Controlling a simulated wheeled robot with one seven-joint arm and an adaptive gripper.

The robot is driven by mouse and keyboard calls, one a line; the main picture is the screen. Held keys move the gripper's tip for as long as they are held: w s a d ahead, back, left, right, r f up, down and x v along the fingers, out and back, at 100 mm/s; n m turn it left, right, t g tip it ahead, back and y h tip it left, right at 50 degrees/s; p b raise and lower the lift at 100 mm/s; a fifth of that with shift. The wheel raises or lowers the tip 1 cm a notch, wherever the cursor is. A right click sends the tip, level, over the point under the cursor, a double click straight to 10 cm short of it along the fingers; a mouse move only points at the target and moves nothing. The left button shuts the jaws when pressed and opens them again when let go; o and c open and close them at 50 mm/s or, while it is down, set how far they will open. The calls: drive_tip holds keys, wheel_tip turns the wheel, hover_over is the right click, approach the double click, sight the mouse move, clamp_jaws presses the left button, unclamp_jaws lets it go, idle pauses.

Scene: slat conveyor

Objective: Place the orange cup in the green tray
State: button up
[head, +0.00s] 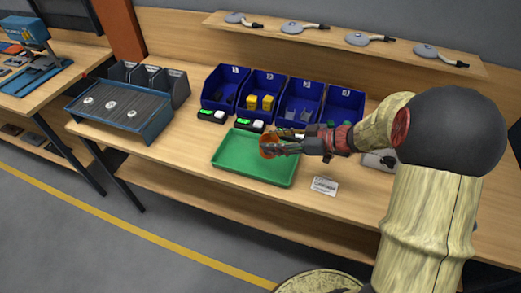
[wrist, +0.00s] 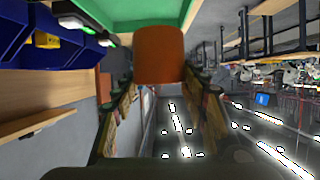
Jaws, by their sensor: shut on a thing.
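The orange cup (head: 267,149) is between the fingers of my gripper (head: 282,143), over the right part of the green tray in the head view. In the wrist view the orange cup (wrist: 159,54) fills the upper middle, with a finger of my gripper (wrist: 158,80) on each side. My gripper is shut on the cup. The green tray (head: 228,170) lies on the wooden bench and looks otherwise empty. It also shows at the top of the wrist view (wrist: 130,27). I cannot tell whether the cup touches the tray floor.
Several blue bins (head: 262,90) stand behind the tray, with green-and-white blocks (head: 243,125) in front of them. A slat conveyor (head: 118,106) carrying round pieces is at the left. A small white label card (head: 324,186) lies right of the tray. A shelf (head: 340,45) is above.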

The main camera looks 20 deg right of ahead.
drive_tip(key=shift+w+a+f+b, duration=0.25)
drive_tip(key=shift+w+a+f, duration=0.2)
drive_tip(key=shift+w+f, duration=0.9)
drive_tip(key=shift+w+a+f+b, duration=0.35)
drive_tip(key=shift+w+f, duration=0.4)
drive_tip(key=shift+f, duration=1.15)
drive_tip(key=shift+w+a+f+b, duration=0.15)
drive_tip(key=shift+w+a+f, duration=0.35)
drive_tip(key=shift+w+f, duration=0.85)
drive_tip(key=shift+s+f+b, duration=0.3)
drive_tip(key=shift+f+b, duration=0.05)
drive_tip(key=shift+f, duration=0.1)
drive_tip(key=o, duration=1)
drive_tip(key=shift+o, duration=0.7)
drive_tip(key=shift+r, duration=0.1)
